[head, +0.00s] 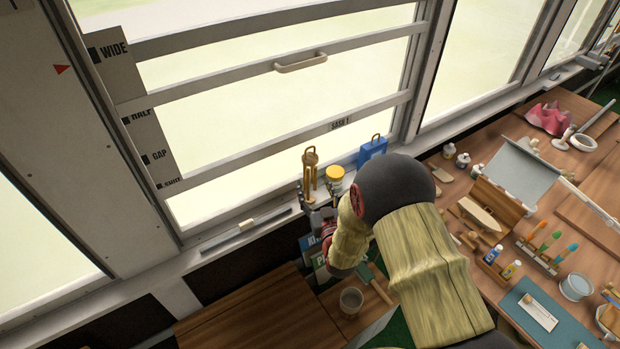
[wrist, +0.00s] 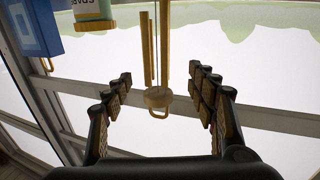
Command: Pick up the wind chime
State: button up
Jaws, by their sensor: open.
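The wind chime (head: 310,171) is golden-brown, with long tubes under a round top and a loop. It stands upright on the window sill. In the wrist view, which is upside down, the chime (wrist: 157,97) shows its top disc and loop toward me and its tubes running away. My gripper (wrist: 160,76) is open, with one finger on each side of the chime and a visible gap to both. In the head view my gripper (head: 315,203) is at the sill beside the lower chime, partly hidden by my arm.
A yellow-lidded jar (head: 335,176) stands close right of the chime, and a blue padlock-like block (head: 372,152) beyond it. The window sash (head: 290,135) is behind. A grey bar (head: 240,230) lies on the sill at left. A cup (head: 351,301) stands on the bench below.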

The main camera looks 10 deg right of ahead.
aim_at(312, 178)
jog(key=w, duration=0.7)
jog(key=shift+w+d+f+b, duration=0.1)
jog(key=shift+d+f+b, duration=0.15)
jog(key=shift+b, duration=0.15)
jog(key=shift+c, duration=0.2)
jog(key=c, duration=1.3)
